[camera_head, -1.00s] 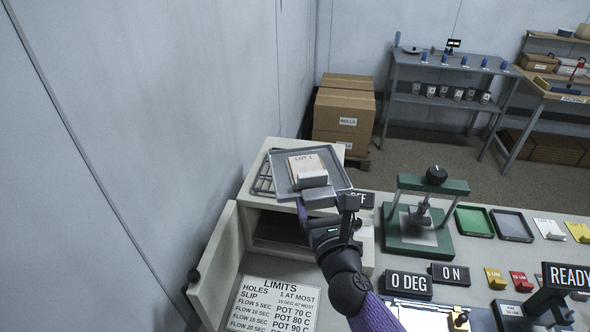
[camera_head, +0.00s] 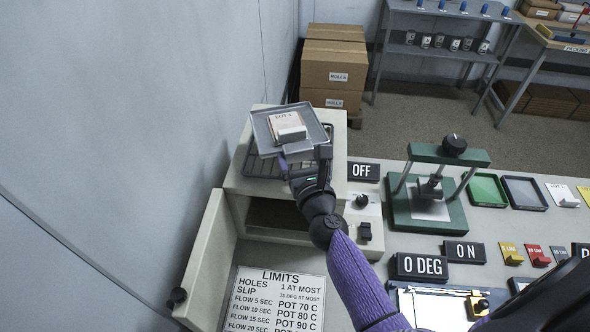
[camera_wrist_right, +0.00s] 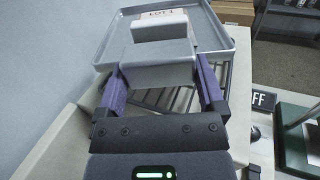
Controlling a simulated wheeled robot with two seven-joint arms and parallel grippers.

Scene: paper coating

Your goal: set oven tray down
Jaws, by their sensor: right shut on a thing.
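The grey oven tray (camera_head: 262,132) is above the wire rack (camera_head: 262,166) on top of the oven (camera_head: 232,180), and looks slightly tilted. It carries a pale block with a card marked LOT 1 (camera_head: 284,120). My right gripper (camera_head: 305,163) is shut on the tray's near handle; in the right wrist view, both purple fingers flank the grey handle block (camera_wrist_right: 158,65). Rack bars show below the tray there, so whether it touches the rack I cannot tell. The oven's door (camera_head: 205,265) stands open. My left gripper is not in view.
An OFF sign (camera_head: 364,171) and knobs stand right of the oven. A green press (camera_head: 430,205) is further right. A wall is close on the left. A LIMITS sheet (camera_head: 272,300) lies in front of the oven.

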